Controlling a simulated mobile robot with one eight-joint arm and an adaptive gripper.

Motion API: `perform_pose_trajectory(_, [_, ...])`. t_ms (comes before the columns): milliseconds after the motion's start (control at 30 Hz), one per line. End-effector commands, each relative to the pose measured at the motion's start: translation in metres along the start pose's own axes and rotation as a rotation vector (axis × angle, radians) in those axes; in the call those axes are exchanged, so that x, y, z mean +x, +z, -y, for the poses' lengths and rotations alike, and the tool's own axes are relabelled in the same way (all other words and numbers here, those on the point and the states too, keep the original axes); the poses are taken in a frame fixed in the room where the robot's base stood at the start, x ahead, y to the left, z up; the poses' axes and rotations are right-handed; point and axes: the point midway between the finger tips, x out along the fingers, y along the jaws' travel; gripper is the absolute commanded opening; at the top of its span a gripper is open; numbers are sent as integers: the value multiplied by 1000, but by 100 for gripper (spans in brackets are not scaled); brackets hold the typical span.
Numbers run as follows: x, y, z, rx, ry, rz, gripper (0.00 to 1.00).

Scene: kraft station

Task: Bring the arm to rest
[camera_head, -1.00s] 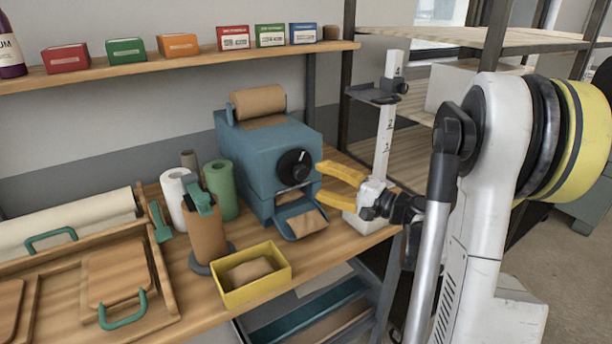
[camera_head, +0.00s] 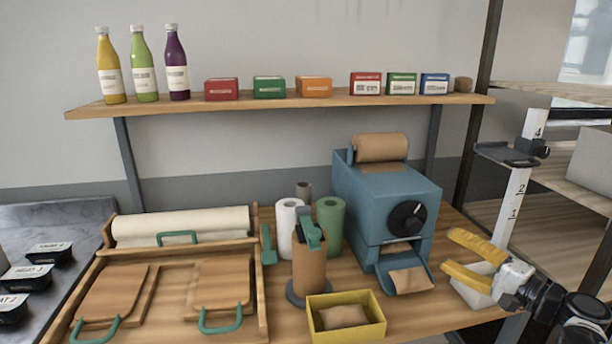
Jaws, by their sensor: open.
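My gripper (camera_head: 461,254) has two yellow fingers, spread apart with nothing between them. It is at the right of the view, just right of the blue dispenser machine (camera_head: 375,205) and its paper-bearing chute (camera_head: 409,280). The fingers point left and stand in front of the white base of the measuring post (camera_head: 515,200). I cannot tell whether they touch anything. My arm comes in from the lower right corner, and most of it is out of view.
A yellow bin (camera_head: 376,328) with a brown packet stands at the bench's front edge. A brown roll on a stand (camera_head: 309,268) and a wooden tray (camera_head: 262,318) are left of it. A shelf (camera_head: 278,104) above holds bottles and boxes. Shelving stands at the right.

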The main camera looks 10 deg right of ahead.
Motion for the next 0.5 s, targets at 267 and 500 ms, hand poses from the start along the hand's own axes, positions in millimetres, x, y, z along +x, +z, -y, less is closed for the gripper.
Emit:
perform_pose_trajectory(267, [50,115,-18,-179,378,146,58])
perform_pose_trajectory(500, [24,221,-44,-553,738,286,58])
